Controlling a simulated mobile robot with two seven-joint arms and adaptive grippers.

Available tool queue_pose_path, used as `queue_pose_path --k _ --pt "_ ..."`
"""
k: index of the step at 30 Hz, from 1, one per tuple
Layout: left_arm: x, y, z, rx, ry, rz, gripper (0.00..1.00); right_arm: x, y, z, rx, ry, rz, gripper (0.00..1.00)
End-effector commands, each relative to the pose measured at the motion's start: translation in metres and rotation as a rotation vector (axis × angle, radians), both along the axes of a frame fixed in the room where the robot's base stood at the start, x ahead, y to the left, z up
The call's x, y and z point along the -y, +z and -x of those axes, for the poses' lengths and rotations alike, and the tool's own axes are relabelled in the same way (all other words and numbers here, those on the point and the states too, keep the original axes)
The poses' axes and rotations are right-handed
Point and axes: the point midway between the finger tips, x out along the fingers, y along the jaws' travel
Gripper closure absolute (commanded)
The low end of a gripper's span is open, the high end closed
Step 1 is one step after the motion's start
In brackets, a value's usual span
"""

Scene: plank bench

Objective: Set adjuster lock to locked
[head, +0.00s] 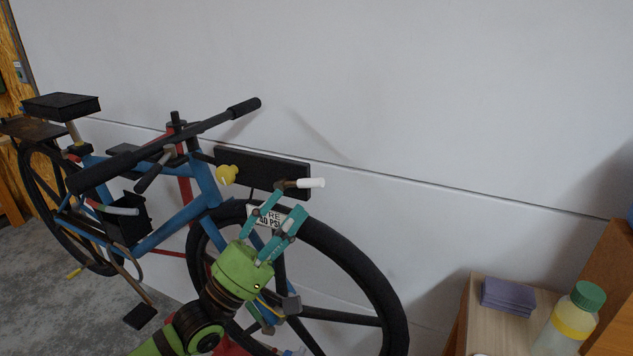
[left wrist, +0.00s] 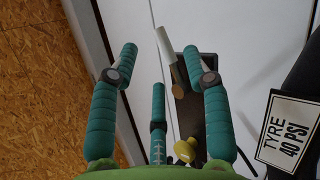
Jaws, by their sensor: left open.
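A black panel (head: 262,168) on the bicycle carries a lever with a brown base and a white handle (head: 311,183), which points right in the head view. A yellow knob (head: 227,174) sits at the panel's left end. No label shows which of them is the adjuster lock. My left gripper (head: 288,203) is open and empty, just below the white handle. In the left wrist view the handle (left wrist: 164,42) shows between the open fingertips (left wrist: 160,50), apparently beyond them. The yellow knob (left wrist: 193,148) is lower there. My right gripper is out of view.
The blue bicycle (head: 165,229) stands along a pale wall, its front wheel (head: 384,290) close behind my left arm. A tyre label (head: 266,217) reads 40 PSI. At right, a wooden stand holds a purple block (head: 508,296) and a green-capped bottle (head: 569,325).

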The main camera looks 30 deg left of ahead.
Motion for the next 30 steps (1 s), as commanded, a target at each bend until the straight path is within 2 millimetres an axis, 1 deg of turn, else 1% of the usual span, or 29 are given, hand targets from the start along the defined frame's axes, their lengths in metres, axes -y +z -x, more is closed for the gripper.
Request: queue_pose_path --k 1,4,12,18,26,30 --pt "0.001 0.006 -0.001 0.005 -0.007 0.008 0.52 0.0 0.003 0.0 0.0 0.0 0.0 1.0" --pt "0.004 0.014 -0.009 0.005 -0.006 0.008 0.52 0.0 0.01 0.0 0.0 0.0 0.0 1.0" --pt "0.016 0.038 -0.038 0.004 -0.002 0.005 0.52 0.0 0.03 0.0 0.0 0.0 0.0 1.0" --pt "0.02 0.044 -0.049 0.002 -0.002 0.004 0.52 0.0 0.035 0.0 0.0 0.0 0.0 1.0" --pt "0.021 0.043 -0.05 0.0 -0.002 0.003 0.52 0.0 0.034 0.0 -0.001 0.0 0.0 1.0" --pt "0.021 0.043 -0.05 0.0 -0.002 0.003 1.0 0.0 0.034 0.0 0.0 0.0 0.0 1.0"
